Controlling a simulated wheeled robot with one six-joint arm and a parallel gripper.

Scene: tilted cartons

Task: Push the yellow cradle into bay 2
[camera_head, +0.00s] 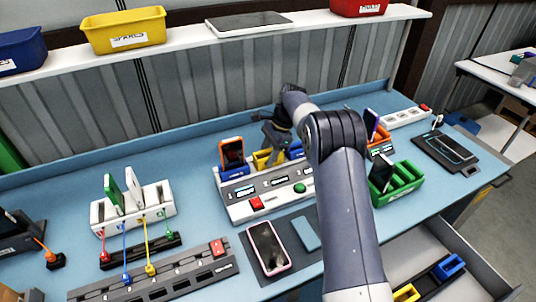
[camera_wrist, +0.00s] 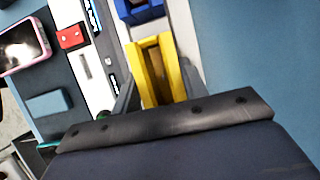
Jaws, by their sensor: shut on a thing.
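The yellow cradle (camera_head: 262,158) is in the middle of the white dock (camera_head: 238,211), between a blue cradle on each side. In the wrist view the yellow cradle (camera_wrist: 149,78) is empty, with its open slot facing me. My gripper (camera_head: 272,146) reaches down over it from behind. In the wrist view my gripper (camera_wrist: 158,84) has a finger on each side of the cradle and is shut on it. The cradle's lower end is hidden by my wrist. I cannot tell how deep the cradle sits in the bay.
The left blue cradle (camera_head: 234,172) holds an orange phone (camera_head: 232,152). The right blue cradle (camera_head: 295,149) is partly behind my arm. A red button (camera_head: 256,203) and a green button (camera_head: 299,188) are on the dock front. A pink phone (camera_head: 267,247) lies on a dark mat in front.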

